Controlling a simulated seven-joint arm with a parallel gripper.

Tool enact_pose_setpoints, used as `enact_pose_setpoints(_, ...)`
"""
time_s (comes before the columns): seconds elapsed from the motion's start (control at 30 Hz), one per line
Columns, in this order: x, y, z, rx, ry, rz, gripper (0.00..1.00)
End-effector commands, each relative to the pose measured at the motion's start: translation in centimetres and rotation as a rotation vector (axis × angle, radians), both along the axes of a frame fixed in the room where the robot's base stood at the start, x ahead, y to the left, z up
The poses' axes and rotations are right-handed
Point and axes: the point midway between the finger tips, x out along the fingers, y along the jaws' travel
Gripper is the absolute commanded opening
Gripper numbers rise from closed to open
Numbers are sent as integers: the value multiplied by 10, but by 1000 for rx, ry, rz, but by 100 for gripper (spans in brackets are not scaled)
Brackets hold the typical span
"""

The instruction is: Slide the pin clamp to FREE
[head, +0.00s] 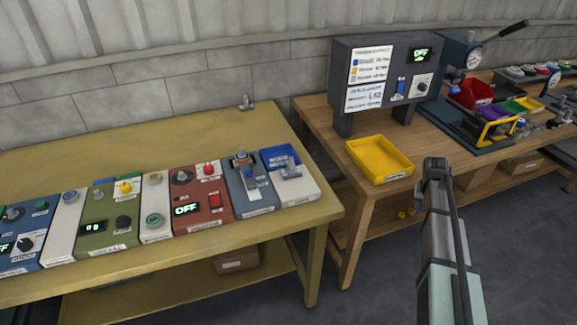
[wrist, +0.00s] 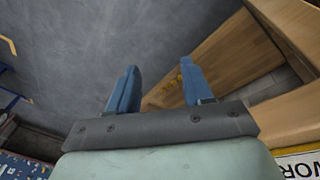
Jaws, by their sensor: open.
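A row of coloured control modules lies on the left table in the head view. At its right end, a pale module (head: 297,193) carries a blue plate and a grey metal fitting (head: 290,169), which may be the pin clamp. Beside it, a slate module (head: 259,204) has an upright metal part (head: 242,160) with an orange ring. The labels are too small to read, so I cannot tell which part is the clamp or its setting. My gripper (wrist: 160,88) is open and empty in the wrist view, over floor and woodwork, away from the modules. Its fingers are not clear in the head view.
A yellow tray (head: 352,150) sits at the front left of the wooden bench (head: 325,128), near my arm. A dark console (head: 340,75) stands behind it. Red and blue parts and a lever press fill the bench's right side.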

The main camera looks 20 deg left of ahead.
Motion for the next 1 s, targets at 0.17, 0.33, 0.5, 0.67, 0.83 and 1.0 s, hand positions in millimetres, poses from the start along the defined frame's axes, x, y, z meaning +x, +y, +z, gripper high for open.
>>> enact_pose_setpoints(0.17,40,16,68,-4,-75,2,50)
enact_pose_setpoints(0.33,66,32,131,-5,-138,4,50)
enact_pose_setpoints(0.5,89,55,202,-1,-204,9,50)
enact_pose_setpoints(0.67,101,91,275,12,-259,24,50)
enact_pose_setpoints(0.83,91,173,339,49,-272,78,50)
enact_pose_setpoints(1.0,57,263,347,89,-215,152,50)
